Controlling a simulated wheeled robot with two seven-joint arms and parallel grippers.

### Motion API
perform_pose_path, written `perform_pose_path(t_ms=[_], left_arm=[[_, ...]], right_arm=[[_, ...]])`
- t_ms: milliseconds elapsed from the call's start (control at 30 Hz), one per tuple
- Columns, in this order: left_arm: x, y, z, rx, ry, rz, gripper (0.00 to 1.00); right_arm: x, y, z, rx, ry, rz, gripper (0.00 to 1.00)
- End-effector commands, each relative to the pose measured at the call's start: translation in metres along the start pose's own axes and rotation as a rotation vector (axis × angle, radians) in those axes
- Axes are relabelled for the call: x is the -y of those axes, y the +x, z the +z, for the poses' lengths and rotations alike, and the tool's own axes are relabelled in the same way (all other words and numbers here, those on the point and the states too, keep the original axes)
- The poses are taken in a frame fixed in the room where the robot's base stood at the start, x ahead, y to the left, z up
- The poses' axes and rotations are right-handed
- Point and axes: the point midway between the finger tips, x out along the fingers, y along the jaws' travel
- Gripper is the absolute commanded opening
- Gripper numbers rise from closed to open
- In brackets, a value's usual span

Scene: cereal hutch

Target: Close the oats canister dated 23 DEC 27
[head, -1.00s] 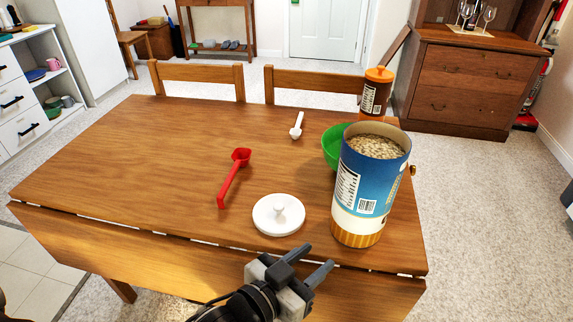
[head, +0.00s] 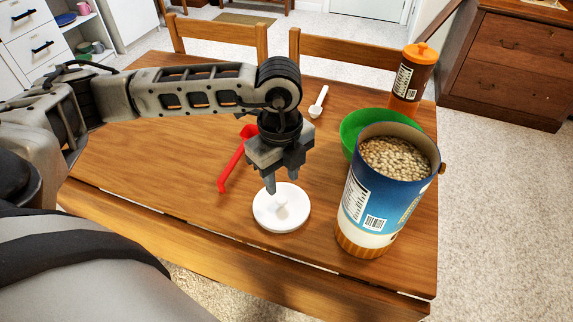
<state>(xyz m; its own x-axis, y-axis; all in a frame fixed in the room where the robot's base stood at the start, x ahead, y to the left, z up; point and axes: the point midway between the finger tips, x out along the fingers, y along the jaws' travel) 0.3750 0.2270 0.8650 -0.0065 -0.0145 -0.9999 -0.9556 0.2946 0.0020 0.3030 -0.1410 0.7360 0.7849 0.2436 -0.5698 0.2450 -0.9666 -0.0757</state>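The oats canister (head: 372,205) is a tall blue, white and orange tub standing on the table's right side. Its top is open and it is full of oats (head: 395,158). No date is readable on the side that shows. A round white lid (head: 265,216) with a knob lies flat on the table, left of the canister. My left gripper (head: 281,184) points down over the lid, its fingers apart, with the tips just above or near the knob. I cannot tell whether they touch it. My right gripper is not in view.
A green bowl (head: 352,129) stands behind the canister, close to it. An orange-capped brown container (head: 411,82) is at the back right. A red scoop (head: 231,170) lies left of the lid, and a white scoop (head: 319,103) lies farther back. The table's (head: 165,165) left side is clear.

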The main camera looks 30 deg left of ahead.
Motion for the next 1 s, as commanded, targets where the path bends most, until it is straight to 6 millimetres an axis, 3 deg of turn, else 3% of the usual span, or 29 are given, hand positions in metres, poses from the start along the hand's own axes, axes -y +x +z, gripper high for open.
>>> perform_pose_path(t_ms=[267, 733, 1000], left_arm=[[0.000, 0.007, 0.005, 0.019, -0.015, -0.001, 0.38], [0.001, 0.040, 0.004, 0.016, -0.013, -0.002, 0.38], [0.001, 0.044, 0.004, 0.015, -0.013, -0.002, 0.38]], right_arm=[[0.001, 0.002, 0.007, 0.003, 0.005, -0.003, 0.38], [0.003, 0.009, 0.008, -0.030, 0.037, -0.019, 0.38], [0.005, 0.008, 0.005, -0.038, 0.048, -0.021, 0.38]])
